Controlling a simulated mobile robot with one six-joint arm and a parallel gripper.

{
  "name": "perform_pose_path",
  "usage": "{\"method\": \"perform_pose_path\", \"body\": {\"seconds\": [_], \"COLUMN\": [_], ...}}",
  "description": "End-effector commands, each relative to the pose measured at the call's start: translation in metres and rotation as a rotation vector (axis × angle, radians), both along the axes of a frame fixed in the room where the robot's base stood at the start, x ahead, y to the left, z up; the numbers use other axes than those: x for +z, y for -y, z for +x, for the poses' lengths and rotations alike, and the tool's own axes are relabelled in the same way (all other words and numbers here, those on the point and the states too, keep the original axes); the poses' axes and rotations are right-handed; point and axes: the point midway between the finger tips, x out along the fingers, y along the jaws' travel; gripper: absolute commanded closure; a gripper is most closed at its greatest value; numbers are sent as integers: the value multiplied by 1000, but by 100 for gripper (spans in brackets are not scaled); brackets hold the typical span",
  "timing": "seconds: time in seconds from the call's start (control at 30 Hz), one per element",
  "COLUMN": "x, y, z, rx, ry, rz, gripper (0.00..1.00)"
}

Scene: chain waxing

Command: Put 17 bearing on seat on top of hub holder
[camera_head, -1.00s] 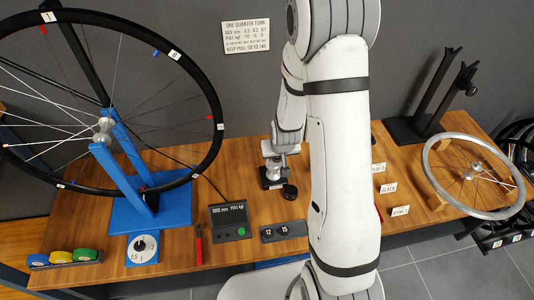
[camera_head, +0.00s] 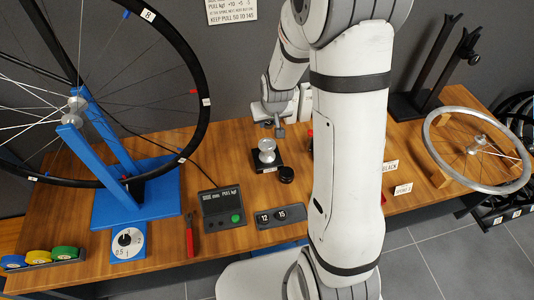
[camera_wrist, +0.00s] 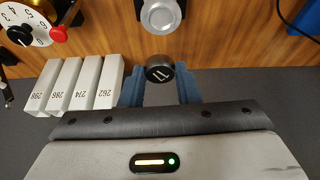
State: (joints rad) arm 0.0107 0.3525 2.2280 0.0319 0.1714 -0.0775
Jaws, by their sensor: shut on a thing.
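The black round bearing marked 17 (camera_wrist: 160,68) sits between the blue-grey fingertips of my gripper (camera_wrist: 160,86) in the wrist view, and the jaws are shut on it. In the head view my gripper (camera_head: 274,128) is just behind and above the hub holder. The hub holder (camera_head: 262,165) has a dark base and carries a silver hub (camera_head: 267,150) standing upright. In the wrist view the silver round top of the hub (camera_wrist: 161,14) lies beyond the bearing, cut by the top edge. The bearing is apart from the hub in that view.
A small black round piece (camera_head: 286,174) lies in front of the holder. A tray marked 12 and 15 (camera_head: 281,223) is nearer. White blocks with numbers (camera_wrist: 75,85) stand beside my gripper, with a dial (camera_wrist: 25,25) beyond. A blue wheel stand (camera_head: 140,200) is at left.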

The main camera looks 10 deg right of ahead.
Motion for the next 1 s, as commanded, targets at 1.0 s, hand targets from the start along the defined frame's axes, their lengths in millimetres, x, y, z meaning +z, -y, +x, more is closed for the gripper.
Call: {"method": "perform_pose_path", "body": {"seconds": [1.0], "x": [-39], "y": [-4], "z": [-1], "rx": [75], "ry": [2], "rz": [15], "gripper": [92]}}
